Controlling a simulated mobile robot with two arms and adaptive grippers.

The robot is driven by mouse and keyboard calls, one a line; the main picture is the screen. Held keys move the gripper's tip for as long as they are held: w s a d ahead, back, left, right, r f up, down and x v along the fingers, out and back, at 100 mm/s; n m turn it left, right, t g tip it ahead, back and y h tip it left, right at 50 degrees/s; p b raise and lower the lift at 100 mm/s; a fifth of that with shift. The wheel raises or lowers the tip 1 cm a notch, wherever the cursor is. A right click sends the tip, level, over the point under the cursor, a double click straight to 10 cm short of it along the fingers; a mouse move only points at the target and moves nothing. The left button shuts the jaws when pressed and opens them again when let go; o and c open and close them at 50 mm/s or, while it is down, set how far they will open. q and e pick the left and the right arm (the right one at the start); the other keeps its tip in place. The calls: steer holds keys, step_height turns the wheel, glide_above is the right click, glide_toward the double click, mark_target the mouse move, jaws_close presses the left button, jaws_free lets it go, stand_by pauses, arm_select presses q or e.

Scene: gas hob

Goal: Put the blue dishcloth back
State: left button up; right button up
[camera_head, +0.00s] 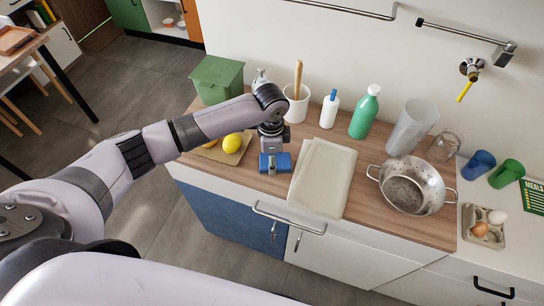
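A small blue folded piece, which looks like the blue dishcloth (284,162), is at the front edge of the wooden counter, left of a cream cloth. My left gripper (271,163) points down right at it, with a grey finger in front of the blue. The gripper and wrist hide part of the blue piece. I cannot tell whether the fingers are shut on it, or whether it touches the counter. My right gripper is not in view.
The cream cloth (323,177) lies flat beside the gripper. A metal colander (412,186) stands further right. Lemons (232,143) on a board, a green bin (217,79), a utensil pot (297,104) and bottles (365,112) stand left and behind. A rail (345,10) is on the wall.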

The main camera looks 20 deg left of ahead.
arm_select(q)
steer(key=o, duration=0.7)
steer(key=shift+f, duration=0.1)
steer(key=o, duration=0.3)
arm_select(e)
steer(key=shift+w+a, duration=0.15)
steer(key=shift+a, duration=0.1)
arm_select(q)
step_height(320, 180, up, 12)
steer(key=b, duration=0.2)
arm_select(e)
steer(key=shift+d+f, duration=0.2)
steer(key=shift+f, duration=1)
arm_select(q)
steer(key=shift+s, duration=0.1)
